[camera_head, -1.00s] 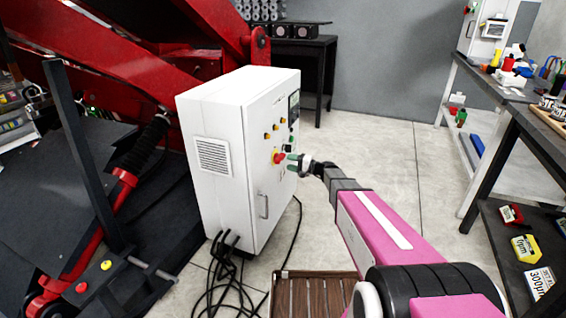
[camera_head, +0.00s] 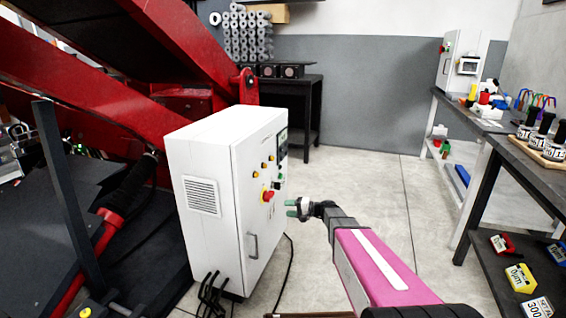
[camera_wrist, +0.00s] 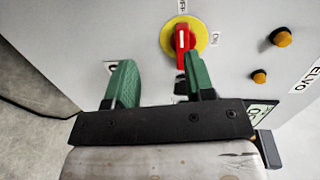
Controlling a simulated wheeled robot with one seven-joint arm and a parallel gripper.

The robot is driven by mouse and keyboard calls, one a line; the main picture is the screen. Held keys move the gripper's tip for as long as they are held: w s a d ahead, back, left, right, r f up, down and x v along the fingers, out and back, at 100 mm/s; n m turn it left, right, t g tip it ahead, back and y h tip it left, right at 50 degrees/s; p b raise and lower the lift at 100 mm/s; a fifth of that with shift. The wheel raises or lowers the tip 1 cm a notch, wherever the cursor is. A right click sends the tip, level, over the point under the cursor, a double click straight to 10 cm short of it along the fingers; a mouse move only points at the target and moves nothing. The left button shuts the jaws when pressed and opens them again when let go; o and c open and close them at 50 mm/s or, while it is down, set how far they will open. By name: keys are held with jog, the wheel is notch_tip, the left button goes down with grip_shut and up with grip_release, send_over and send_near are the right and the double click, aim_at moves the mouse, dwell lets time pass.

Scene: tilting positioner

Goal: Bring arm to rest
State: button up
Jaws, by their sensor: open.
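My gripper (camera_head: 291,209) is open and empty in the head view, to the right of the white control cabinet (camera_head: 207,206) and apart from its front panel. My pink arm reaches up from the lower right. In the wrist view my two green fingers (camera_wrist: 157,84) stand wide apart with nothing between them. Behind them is the panel with a red rotary switch on a yellow disc (camera_wrist: 181,38). The switch handle points up and down. The same red switch also shows in the head view (camera_head: 267,196).
The red tilting positioner (camera_head: 70,80) fills the left side. Black cables (camera_head: 212,294) hang from the cabinet to the floor. A workbench (camera_head: 530,170) with tools stands at the right. A dark table (camera_head: 300,88) is at the back. The floor (camera_head: 350,190) between cabinet and workbench is clear.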

jog(key=s+d+f+n+g+h, duration=0.1)
jog(key=s+d+h, duration=0.3)
jog(key=s, duration=0.4)
jog(key=s+d+f+n+g+h, duration=0.1)
jog(key=s+d+g+h, duration=0.1)
jog(key=s+d+h, duration=0.3)
jog(key=s+d+f+n+g+h, duration=0.1)
jog(key=s+d+h, duration=0.4)
jog(key=s, duration=0.8)
jog(key=shift+d+f+g+h, duration=0.2)
jog(key=shift+g+h, duration=0.2)
jog(key=shift+h, duration=0.3)
